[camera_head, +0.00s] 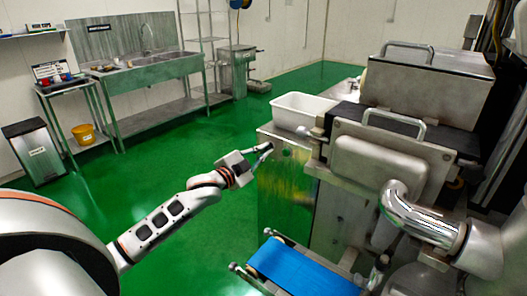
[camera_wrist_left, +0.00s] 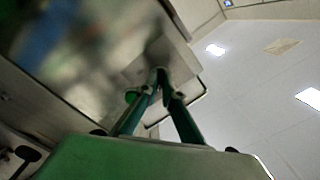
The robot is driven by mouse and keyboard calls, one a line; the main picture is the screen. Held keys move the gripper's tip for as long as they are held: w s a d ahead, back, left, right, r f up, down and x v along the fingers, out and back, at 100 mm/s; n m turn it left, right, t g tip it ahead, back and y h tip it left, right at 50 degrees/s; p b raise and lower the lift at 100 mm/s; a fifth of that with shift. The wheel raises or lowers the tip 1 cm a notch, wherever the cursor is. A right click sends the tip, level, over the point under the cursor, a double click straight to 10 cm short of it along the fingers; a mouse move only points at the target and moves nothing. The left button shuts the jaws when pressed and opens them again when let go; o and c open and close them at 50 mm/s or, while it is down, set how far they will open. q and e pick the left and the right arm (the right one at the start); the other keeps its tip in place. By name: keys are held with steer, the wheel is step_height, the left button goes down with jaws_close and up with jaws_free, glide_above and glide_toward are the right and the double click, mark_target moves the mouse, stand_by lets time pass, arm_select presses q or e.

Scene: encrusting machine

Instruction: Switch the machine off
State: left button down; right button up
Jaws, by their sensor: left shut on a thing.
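The encrusting machine (camera_head: 290,205) is a large steel machine filling the right half of the head view. My left gripper (camera_head: 266,149) reaches in from the left to the upper part of its near-left steel side. In the left wrist view the fingers (camera_wrist_left: 160,75) come together at a small grey box (camera_wrist_left: 178,65) on the machine's reflective panel. The fingers are shut on a small part there, which they hide. Whether the machine is running cannot be told. My right gripper is not in view.
A white tub (camera_head: 300,111) sits on the machine beside my gripper. A blue conveyor belt (camera_head: 302,270) sticks out low in front. A sink table (camera_head: 150,75), a small rack with a yellow bucket (camera_head: 84,134) and a bin (camera_head: 36,150) stand behind. Green floor (camera_head: 180,150) is clear between.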

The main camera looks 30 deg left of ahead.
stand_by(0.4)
arm_select(q)
steer(key=c, duration=2.2)
jaws_free()
steer(key=s, duration=0.8)
steer(key=s+a, duration=0.1)
steer(key=s, duration=0.3)
